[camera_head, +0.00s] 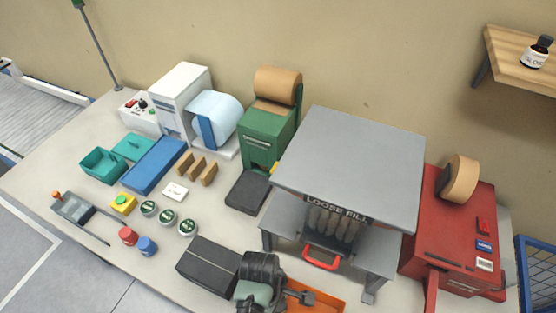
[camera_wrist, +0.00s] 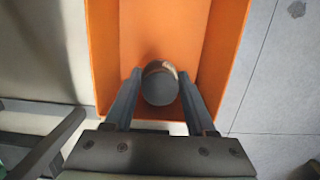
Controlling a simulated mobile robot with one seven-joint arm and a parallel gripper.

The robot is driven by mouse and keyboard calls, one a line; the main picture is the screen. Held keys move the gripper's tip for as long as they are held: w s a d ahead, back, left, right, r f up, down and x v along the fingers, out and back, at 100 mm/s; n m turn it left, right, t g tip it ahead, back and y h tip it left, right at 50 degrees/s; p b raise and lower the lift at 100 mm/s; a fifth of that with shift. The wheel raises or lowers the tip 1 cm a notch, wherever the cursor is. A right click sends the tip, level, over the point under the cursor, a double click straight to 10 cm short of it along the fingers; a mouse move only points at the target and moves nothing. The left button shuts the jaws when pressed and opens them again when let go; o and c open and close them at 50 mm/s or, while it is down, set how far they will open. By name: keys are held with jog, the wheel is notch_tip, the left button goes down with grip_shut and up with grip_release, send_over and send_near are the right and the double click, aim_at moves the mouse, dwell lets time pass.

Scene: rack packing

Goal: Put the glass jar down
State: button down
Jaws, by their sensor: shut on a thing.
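The glass jar (camera_wrist: 160,86) shows in the wrist view from above as a round dark grey lid with a thin pale and brown edge. My gripper (camera_wrist: 158,90) is shut on it, one finger on each side. The jar is over or inside an orange open box (camera_wrist: 218,38); I cannot tell whether it touches the floor of the box. In the camera_head view my gripper (camera_head: 304,297) is at the bottom edge, over the orange box (camera_head: 328,305), which is mostly cut off. The jar cannot be made out clearly there.
A black box (camera_head: 208,262) lies left of my arm. The grey loose fill dispenser (camera_head: 345,165) stands close behind the orange box, with its red handle (camera_head: 321,258) low in front. A red machine (camera_head: 455,235) stands to the right. Several green-lidded tins (camera_head: 168,217) are at the left.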

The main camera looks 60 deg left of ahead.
jog(key=shift+f, duration=1.15)
jog(key=shift+f, duration=0.2)
jog(key=shift+c, duration=1.1)
grip_release()
jog(key=shift+r, duration=0.15)
jog(key=r, duration=0.4)
jog(key=a+r, duration=0.1)
jog(key=r, duration=0.3)
jog(key=s+r, duration=0.1)
jog(key=r, duration=0.3)
jog(key=shift+a, duration=0.25)
